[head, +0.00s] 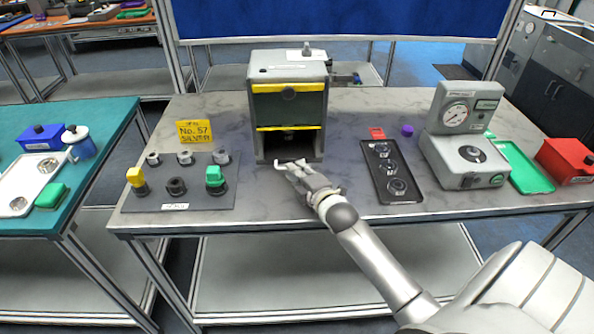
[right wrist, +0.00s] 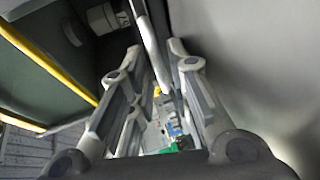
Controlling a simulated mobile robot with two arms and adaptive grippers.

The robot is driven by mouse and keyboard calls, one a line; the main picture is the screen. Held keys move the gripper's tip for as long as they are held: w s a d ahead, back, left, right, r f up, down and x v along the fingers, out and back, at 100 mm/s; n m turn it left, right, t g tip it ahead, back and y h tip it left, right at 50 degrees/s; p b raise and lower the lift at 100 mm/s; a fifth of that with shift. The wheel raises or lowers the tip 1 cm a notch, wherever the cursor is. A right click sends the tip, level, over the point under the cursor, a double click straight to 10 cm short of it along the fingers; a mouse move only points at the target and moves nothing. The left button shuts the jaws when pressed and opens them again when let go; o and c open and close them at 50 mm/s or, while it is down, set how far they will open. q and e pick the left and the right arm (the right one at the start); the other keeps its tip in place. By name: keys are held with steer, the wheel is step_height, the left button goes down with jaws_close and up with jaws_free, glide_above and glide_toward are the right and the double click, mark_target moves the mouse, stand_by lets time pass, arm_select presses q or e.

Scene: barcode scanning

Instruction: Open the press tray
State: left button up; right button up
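The press (head: 288,70) is a grey box with a green front panel and yellow bars, at the middle of the table. Its dark lower opening (head: 288,146) faces me. My right gripper (head: 296,170) is low in front of this opening. In the right wrist view its two fingers (right wrist: 157,75) are apart. A shiny metal bar (right wrist: 149,45), perhaps the tray handle, shows between or just beyond the fingertips; I cannot tell if they touch it. The tray itself is hard to make out. My left gripper is not in view.
A grey board with knobs (head: 200,203) lies left of the press. A black tray with round parts (head: 377,152) and a gauge device (head: 462,150) stand to the right. A yellow sign (head: 195,132) stands behind the board. The table front is clear.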

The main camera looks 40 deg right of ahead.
mark_target(300, 219)
steer(key=shift+w, duration=0.3)
jaws_close()
steer(key=s+a+p, duration=0.1)
steer(key=s+a, duration=0.1)
steer(key=s, duration=0.1)
steer(key=s+a+p, duration=0.2)
steer(key=s, duration=0.2)
steer(key=s+a+p, duration=0.1)
steer(key=s+a, duration=0.1)
steer(key=s, duration=0.2)
steer(key=shift+a+p, duration=0.25)
steer(key=shift+p, duration=0.15)
steer(key=shift+s+a+f, duration=0.1)
steer(key=shift+s+a, duration=0.2)
steer(key=shift+s, duration=0.15)
